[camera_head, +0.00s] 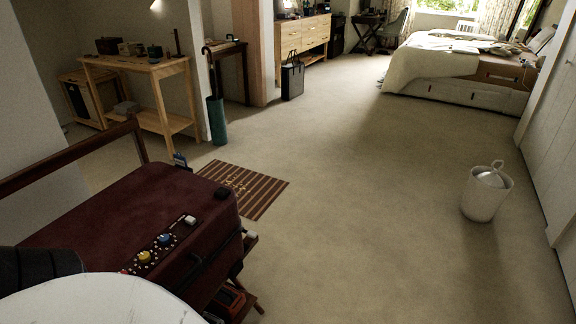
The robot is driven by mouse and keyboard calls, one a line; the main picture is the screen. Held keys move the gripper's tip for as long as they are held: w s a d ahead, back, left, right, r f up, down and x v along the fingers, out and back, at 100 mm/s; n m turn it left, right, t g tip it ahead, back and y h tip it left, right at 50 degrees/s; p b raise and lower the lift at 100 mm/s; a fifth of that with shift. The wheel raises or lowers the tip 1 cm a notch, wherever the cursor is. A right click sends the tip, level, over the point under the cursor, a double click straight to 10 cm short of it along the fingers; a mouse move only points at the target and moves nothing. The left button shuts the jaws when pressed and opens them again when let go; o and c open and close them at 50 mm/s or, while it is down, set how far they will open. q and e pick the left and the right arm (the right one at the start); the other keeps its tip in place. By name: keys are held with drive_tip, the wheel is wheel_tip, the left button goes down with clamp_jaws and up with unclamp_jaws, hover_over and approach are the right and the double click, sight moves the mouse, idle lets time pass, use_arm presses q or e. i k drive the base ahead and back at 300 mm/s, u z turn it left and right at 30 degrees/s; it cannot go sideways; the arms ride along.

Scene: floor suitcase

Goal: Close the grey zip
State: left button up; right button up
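A dark red suitcase (130,210) lies flat on a low wooden stand at the lower left, and its lid looks down. On its near right edge are a small yellow round piece (144,257), a blue round piece (164,239) and a small pale grey piece (190,220). I cannot tell which of these, if any, is the grey zip, nor how far a zip is open. The near left part of the suitcase is hidden. Neither of my grippers is in view.
A striped mat (245,187) lies beyond the suitcase. A white bin (485,193) stands at the right. A wooden table (135,68), a green umbrella holder (216,121) and a dark bag (292,79) stand farther back. The middle carpet is clear.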

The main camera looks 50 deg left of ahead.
sight(250, 233)
drive_tip(key=u, duration=0.75)
drive_tip(key=i, duration=1.2)
drive_tip(key=u, duration=1.15)
